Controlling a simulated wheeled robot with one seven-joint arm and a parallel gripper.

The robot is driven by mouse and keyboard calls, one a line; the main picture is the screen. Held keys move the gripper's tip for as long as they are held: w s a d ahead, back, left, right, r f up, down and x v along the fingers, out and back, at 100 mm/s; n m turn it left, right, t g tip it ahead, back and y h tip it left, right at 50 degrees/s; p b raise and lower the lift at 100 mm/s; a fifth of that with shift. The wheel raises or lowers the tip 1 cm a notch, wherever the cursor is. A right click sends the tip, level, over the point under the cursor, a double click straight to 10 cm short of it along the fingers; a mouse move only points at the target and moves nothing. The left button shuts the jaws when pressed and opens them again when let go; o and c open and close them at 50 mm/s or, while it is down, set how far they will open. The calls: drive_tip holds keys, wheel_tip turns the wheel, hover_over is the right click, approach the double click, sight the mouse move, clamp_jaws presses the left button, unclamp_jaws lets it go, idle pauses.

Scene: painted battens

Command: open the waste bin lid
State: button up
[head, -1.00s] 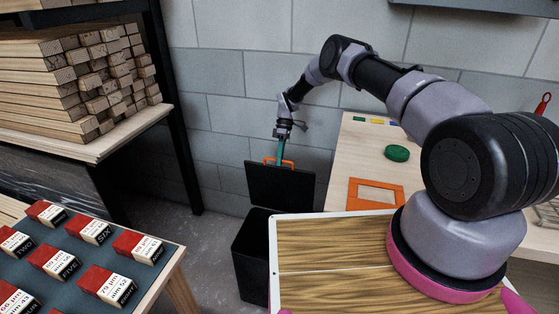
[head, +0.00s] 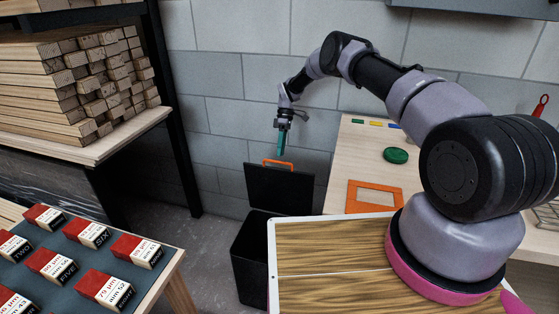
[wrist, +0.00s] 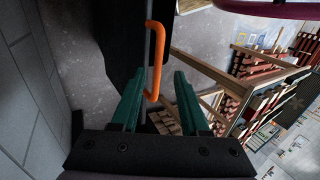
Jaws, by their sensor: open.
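The black waste bin (head: 250,262) stands on the floor beside my tray, its mouth partly in view. Its black lid (head: 279,190) is raised and stands up steeply at the back of the bin. The orange handle (head: 278,162) is on the lid's top edge; it also shows in the wrist view (wrist: 157,58), with the dark lid (wrist: 122,40) to its left. My gripper (head: 281,156) is just above the handle, with its green fingers pointing down. In the wrist view my gripper (wrist: 158,75) is open and holds nothing; the handle shows between and beyond the fingertips.
A workbench (head: 345,165) with a green disc (head: 395,156) and an orange frame (head: 374,196) stands right of the lid. A block wall (head: 225,110) is behind. A batten shelf (head: 80,150) and a table of red-and-white blocks (head: 170,262) are at left.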

drive_tip(key=v, duration=0.5)
drive_tip(key=shift+w+d+r, duration=0.15)
drive_tip(key=shift+r, duration=0.1)
